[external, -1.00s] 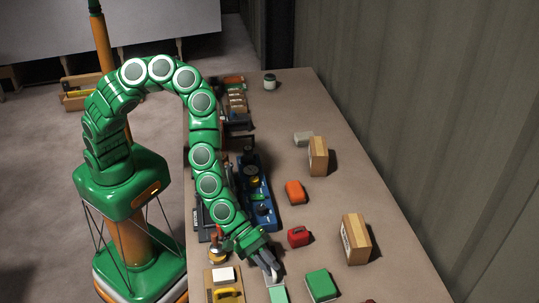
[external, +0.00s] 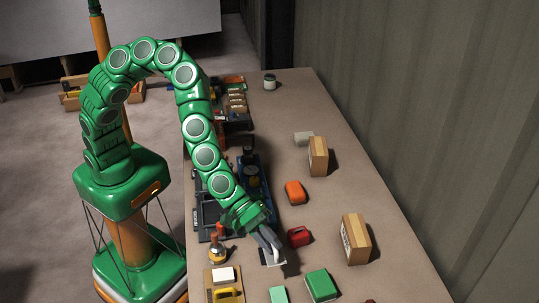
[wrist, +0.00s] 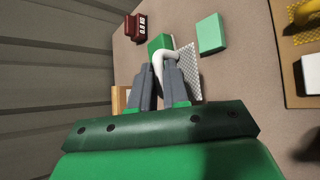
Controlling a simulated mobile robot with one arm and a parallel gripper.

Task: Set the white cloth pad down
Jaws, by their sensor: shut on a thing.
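My gripper (external: 270,247) is low over the near part of the workbench (external: 390,285). Its grey fingers are shut on the white cloth pad (external: 272,259). In the wrist view the fingers (wrist: 163,82) close around a white curved part, and the pad's flat, patterned sheet (wrist: 192,62) shows beyond and to the right of them. Part of the pad is hidden by the fingers. I cannot tell whether the pad touches the bench.
A red block (external: 299,237) is close right of my gripper. A mint block (external: 278,295) and green block (external: 320,285) lie nearer the camera. A board (external: 208,287) and a red-handled pot (external: 216,252) stand left. Bare bench lies between the red block and the carton (external: 356,240).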

